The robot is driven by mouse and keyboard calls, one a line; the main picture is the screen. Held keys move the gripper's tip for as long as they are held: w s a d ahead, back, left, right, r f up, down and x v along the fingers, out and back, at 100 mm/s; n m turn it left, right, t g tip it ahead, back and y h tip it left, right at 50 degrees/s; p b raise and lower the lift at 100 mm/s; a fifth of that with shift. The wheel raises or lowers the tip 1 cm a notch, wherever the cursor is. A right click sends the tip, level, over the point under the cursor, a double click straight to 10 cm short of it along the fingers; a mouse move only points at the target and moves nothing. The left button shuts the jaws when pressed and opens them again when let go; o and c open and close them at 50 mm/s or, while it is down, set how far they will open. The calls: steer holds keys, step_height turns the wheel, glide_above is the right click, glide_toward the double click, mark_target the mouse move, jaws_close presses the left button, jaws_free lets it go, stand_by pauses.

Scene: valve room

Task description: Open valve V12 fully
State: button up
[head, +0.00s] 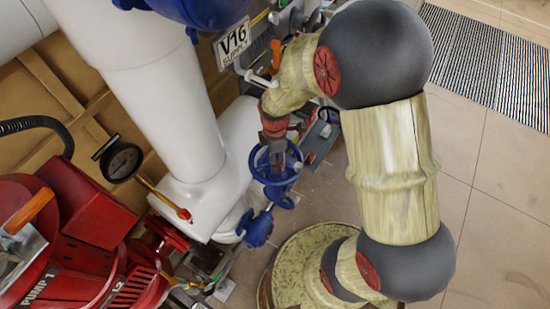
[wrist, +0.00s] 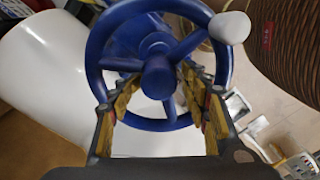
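A blue handwheel (head: 259,170) sits low beside the white pipework in the head view, under my gripper (head: 277,152). No V12 label is readable, so I cannot tell from a tag that this is V12. In the wrist view the wheel (wrist: 96,48) fills the upper middle, with its hub, spokes and a pale knob (wrist: 229,27) on the rim at upper right. My gripper (wrist: 160,92) is open, its two fingers spread either side of the hub. I cannot tell whether the fingers touch the spokes or rim. Nothing is held.
A "V16 supply" sign (head: 233,43) hangs above, near another blue valve body (head: 205,10). A thick white pipe (head: 165,110) runs left of the wheel. Tiled floor (head: 490,190) is clear at right.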

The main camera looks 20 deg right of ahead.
steer(key=shift+o, duration=0.8)
steer(key=shift+s+d+f, duration=0.2)
steer(key=shift+s+f, duration=0.05)
steer(key=shift+f, duration=0.1)
steer(key=shift+w+r, duration=0.15)
steer(key=shift+r, duration=0.05)
steer(key=shift+w+r+p, duration=0.1)
steer(key=shift+r+p, duration=0.3)
steer(key=shift+r, duration=0.1)
steer(key=shift+r+p, duration=1.9)
steer(key=shift+r, duration=0.95)
steer(key=shift+r, duration=0.1)
step_height(320, 180, up, 6)
steer(key=p, duration=0.4)
